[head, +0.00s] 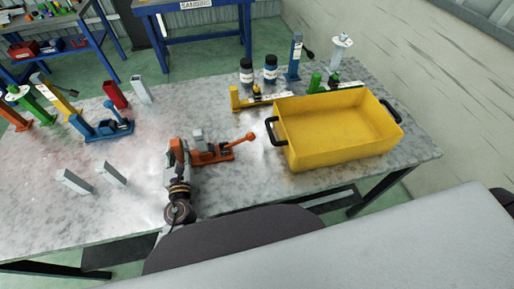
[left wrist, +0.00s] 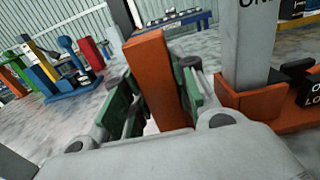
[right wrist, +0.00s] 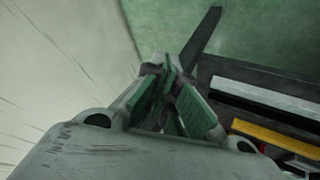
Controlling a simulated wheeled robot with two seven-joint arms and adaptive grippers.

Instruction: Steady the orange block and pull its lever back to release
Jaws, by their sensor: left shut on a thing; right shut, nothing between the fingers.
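The orange block (head: 212,157) stands on the grey table left of the yellow bin, with a grey upright post (head: 198,140) on it. Its lever slants up to the right and ends in an orange ball (head: 250,137). My left gripper (head: 178,153) is at the block's left end. In the left wrist view the green pads of my left gripper (left wrist: 152,100) are shut on an orange upright part (left wrist: 153,75) of the block; the grey post (left wrist: 247,45) stands right of it. My right gripper (right wrist: 170,90) is shut and empty in the right wrist view, away from the block; the head view does not show it.
A yellow bin (head: 335,143) with black handles stands right of the lever. Behind are a yellow clamp (head: 235,98) and dark jars (head: 270,70). A blue clamp (head: 100,129) and several coloured posts stand at the left.

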